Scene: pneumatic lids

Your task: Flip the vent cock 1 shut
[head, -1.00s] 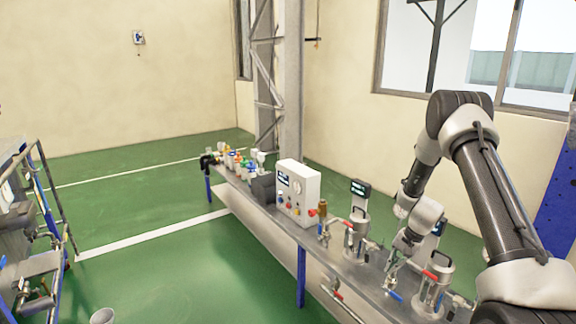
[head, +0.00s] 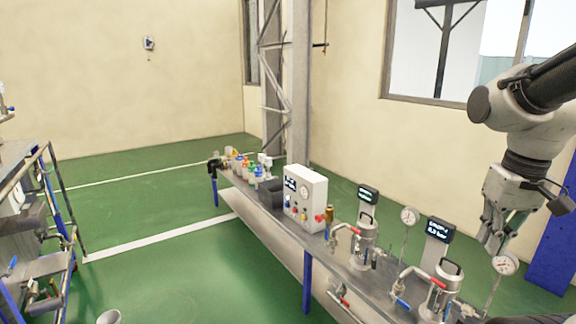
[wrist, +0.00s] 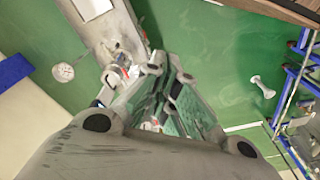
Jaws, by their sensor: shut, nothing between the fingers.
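Two metal lidded vessels stand on the bench, a nearer one (head: 435,303) and a farther one (head: 362,258). Each has pipework with small levers. By the nearer vessel are a red lever (head: 437,283) and a blue lever (head: 402,303); by the farther one are a red lever (head: 357,231) and a blue lever (head: 333,244). No label I can read marks which is vent cock 1. My gripper (head: 493,243) is shut and empty, raised at the right, apart from the levers. In the wrist view its fingers hide part of the bench.
Dial gauges (head: 505,264) (head: 409,216) and display screens (head: 439,229) (head: 368,194) rise behind the vessels. A white control box (head: 306,197) and several bottles stand farther along the bench. Green floor (head: 180,275) is open in front; a blue-framed rack is at the left.

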